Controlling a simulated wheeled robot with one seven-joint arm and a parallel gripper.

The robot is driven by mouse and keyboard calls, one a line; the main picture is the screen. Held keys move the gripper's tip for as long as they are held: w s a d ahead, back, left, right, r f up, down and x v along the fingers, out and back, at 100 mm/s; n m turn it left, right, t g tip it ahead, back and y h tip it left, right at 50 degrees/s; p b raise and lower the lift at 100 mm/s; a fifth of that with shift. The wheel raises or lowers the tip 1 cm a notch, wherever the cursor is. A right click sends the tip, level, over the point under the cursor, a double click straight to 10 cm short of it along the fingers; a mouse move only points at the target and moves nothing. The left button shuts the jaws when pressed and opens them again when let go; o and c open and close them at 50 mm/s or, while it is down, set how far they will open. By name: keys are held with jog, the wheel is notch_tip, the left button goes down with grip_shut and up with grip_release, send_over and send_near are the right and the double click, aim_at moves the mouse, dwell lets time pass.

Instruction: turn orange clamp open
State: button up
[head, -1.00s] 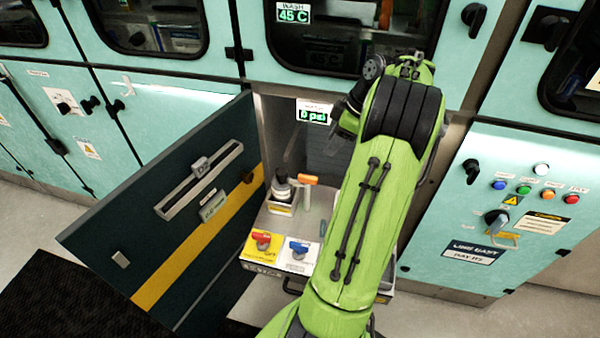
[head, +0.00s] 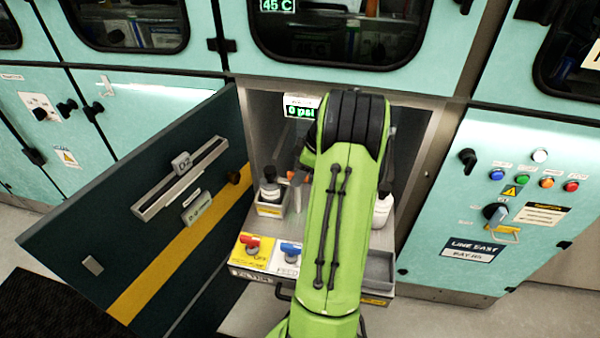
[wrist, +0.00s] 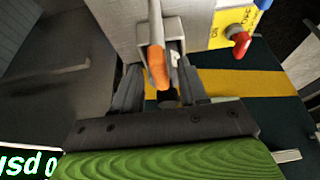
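The orange clamp (head: 297,177) stands inside the open bay in the head view, partly hidden by my arm. In the wrist view its orange handle (wrist: 157,68) lies in front of a grey bracket, between the two dark fingers of my gripper (wrist: 161,78). The fingers stand apart, one on each side of the handle, with gaps showing. Whether either finger touches it I cannot tell. In the head view my gripper is mostly hidden behind my green arm.
A dark bottle (head: 270,186) in a small holder stands left of the clamp. Red (head: 251,243) and blue (head: 290,249) valve handles sit at the bay's front. A white bottle (head: 382,210) is on the right. The open dark door (head: 140,215) stands left.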

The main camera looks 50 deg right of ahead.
grip_shut()
jog(key=m+h, duration=0.1)
jog(key=m, duration=0.1)
jog(key=m+b, duration=0.1)
jog(key=m, duration=0.1)
jog(key=shift+a+f+m+h, duration=0.1)
jog(key=shift+a+m+h, duration=0.1)
jog(key=shift+m+h, duration=0.15)
jog(key=m+h+b, duration=0.1)
jog(key=m+h, duration=0.1)
jog(key=m, duration=0.2)
jog(key=shift+a+m, duration=0.15)
jog(key=shift+m, duration=0.1)
jog(key=m+g+h, duration=0.1)
jog(key=m, duration=0.3)
jog(key=shift+a+m, duration=0.1)
jog(key=shift+m, duration=0.2)
jog(key=shift+w+m+g+h, duration=0.1)
jog(key=shift+m+g+h, duration=0.5)
jog(key=shift+m, duration=1.4)
